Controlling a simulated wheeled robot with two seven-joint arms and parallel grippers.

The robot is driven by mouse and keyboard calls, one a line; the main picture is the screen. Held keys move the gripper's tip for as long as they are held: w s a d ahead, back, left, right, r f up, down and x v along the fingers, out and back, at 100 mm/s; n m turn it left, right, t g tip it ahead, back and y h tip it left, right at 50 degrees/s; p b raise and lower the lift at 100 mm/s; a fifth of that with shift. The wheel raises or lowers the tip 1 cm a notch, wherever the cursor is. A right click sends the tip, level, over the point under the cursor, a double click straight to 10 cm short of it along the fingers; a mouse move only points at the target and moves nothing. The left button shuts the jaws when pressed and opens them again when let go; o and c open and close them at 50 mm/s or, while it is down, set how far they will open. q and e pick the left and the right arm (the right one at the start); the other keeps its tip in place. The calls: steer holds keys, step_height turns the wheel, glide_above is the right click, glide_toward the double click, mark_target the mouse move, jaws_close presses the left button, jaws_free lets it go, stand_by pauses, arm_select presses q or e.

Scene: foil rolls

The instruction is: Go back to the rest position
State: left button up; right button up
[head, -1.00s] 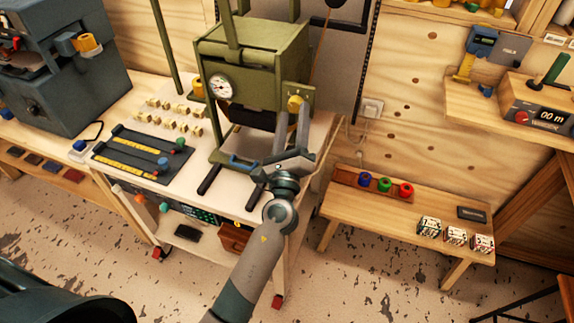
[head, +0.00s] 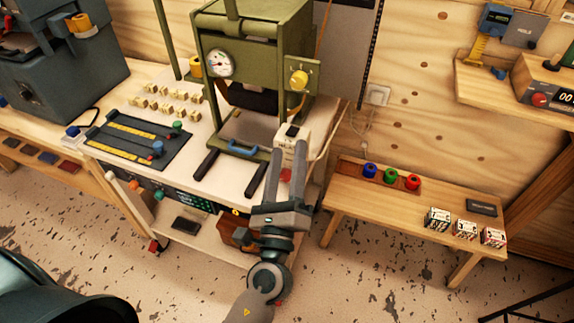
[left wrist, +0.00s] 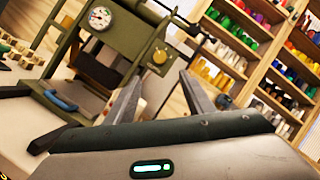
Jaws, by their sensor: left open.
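My left gripper (head: 287,177) is open and empty, in front of the right front corner of the white-topped table (head: 222,186). Its two fingers point away from me, towards a small cream box with a black switch (head: 291,138). Its fingers also show in the left wrist view (left wrist: 158,98), with nothing between them. The green press (head: 245,50), with a dial gauge and a yellow knob (head: 299,80), stands just beyond the gripper. The press also shows at the left of the left wrist view (left wrist: 110,45). My right gripper is not in view.
A low wooden bench (head: 385,208) at the right holds blue, green and red foil rolls (head: 391,176) and several small patterned boxes (head: 465,229). A black rack (head: 137,145) and small blocks (head: 170,103) lie left of the press. Open floor (head: 370,275) lies at the front right.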

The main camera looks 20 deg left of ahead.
arm_select(q)
steer(key=shift+s+f, duration=0.1)
steer(key=shift+s, duration=0.2)
stand_by(0.4)
